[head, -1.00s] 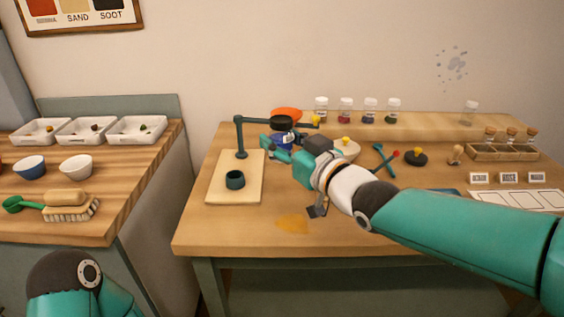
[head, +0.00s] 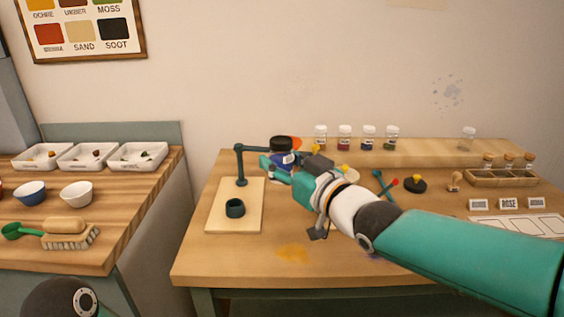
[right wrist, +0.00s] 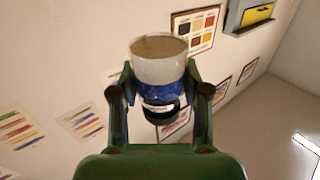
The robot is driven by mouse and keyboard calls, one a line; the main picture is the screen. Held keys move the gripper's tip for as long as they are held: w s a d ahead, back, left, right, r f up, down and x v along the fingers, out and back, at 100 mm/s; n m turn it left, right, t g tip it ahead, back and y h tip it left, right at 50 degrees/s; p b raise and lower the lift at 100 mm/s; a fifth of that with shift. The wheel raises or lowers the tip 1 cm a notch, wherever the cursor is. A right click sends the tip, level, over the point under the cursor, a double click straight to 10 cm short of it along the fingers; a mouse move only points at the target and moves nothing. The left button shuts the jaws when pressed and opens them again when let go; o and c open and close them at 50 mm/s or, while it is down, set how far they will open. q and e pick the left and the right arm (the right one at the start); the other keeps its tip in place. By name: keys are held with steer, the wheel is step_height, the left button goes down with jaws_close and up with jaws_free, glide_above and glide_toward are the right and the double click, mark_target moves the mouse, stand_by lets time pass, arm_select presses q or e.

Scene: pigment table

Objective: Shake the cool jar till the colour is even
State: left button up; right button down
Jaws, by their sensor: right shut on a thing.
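My right gripper (head: 276,170) is shut on a jar (head: 282,158) with a black lid and blue contents, held above the table beside the dark stand arm. In the head view the jar is near upright, lid up. In the right wrist view the jar (right wrist: 160,70) sits between both fingers of the gripper (right wrist: 160,82). There it shows a brownish end face, a pale band, then a blue band, with the dark lid low in the picture. The colour looks banded, not uniform. My left gripper is out of view.
Several lidded jars (head: 345,138) line the back ledge. Crossed sticks (head: 384,187) and a dark knobbed disc (head: 415,185) lie to the right. The front of the table is clear except for an orange stain (head: 292,252).

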step_height(320, 180, up, 10)
steer(key=p, duration=0.7)
steer(key=shift+f, duration=0.35)
